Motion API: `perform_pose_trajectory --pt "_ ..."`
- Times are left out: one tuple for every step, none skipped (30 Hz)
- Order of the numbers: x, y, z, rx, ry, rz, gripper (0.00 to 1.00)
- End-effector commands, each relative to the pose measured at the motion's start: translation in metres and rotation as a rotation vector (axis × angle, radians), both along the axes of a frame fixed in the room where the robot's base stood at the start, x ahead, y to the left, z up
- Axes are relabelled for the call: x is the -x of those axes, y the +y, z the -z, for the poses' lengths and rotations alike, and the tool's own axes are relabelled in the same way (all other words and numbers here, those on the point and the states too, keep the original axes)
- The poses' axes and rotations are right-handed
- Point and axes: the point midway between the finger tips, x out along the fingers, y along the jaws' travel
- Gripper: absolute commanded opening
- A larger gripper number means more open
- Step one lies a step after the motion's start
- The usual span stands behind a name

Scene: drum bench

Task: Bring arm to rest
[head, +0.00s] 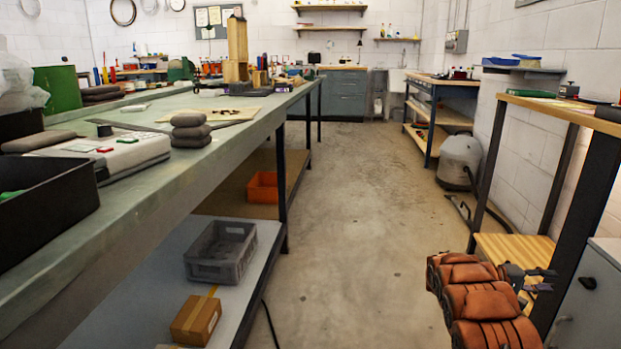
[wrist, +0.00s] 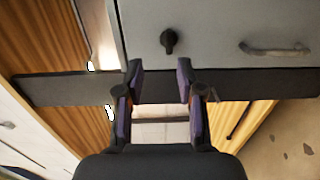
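My gripper (wrist: 160,82) shows in the wrist view with its two purple-padded fingers apart and nothing between them. Beyond the fingertips is a grey cabinet front (wrist: 220,35) with a dark knob (wrist: 169,41) and a metal handle (wrist: 274,49). I cannot tell whether the fingers touch it. In the head view my arm is at the lower right, beside the wooden lower shelf (head: 512,249) and the grey cabinet (head: 592,300).
A long green workbench (head: 215,152) runs along the left, with a grey crate (head: 220,252) and a carton (head: 195,320) on its lower shelf. A wood-topped bench (head: 545,103) stands at right, with a dark leg near my arm. The concrete floor (head: 360,220) between is open.

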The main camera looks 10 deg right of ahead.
Motion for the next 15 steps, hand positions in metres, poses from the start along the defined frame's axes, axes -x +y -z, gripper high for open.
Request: perform_pose_trajectory --pt "0.003 0.005 -0.026 -0.008 -0.001 0.008 0.38" --pt "0.007 0.009 -0.035 -0.019 0.000 0.015 0.38" --pt "0.012 0.013 -0.050 -0.033 0.002 0.026 0.38" --pt "0.016 0.018 -0.063 -0.044 0.001 0.035 0.38" --pt "0.019 0.022 -0.075 -0.055 -0.001 0.043 0.38" --pt "0.025 0.028 -0.089 -0.073 -0.001 0.054 0.38" --pt "0.029 0.033 -0.099 -0.087 0.000 0.063 0.38" --pt "0.034 0.038 -0.110 -0.100 -0.001 0.070 0.38" --pt "0.040 0.045 -0.122 -0.118 -0.001 0.080 0.38" --pt "0.045 0.050 -0.131 -0.135 -0.002 0.088 0.38" --pt "0.049 0.055 -0.141 -0.148 -0.005 0.095 0.38" --pt "0.055 0.062 -0.155 -0.168 -0.009 0.105 0.38" --pt "0.060 0.068 -0.163 -0.185 -0.010 0.113 0.38" --pt "0.065 0.073 -0.171 -0.202 -0.010 0.119 0.38" --pt "0.071 0.081 -0.184 -0.223 -0.014 0.127 0.38"
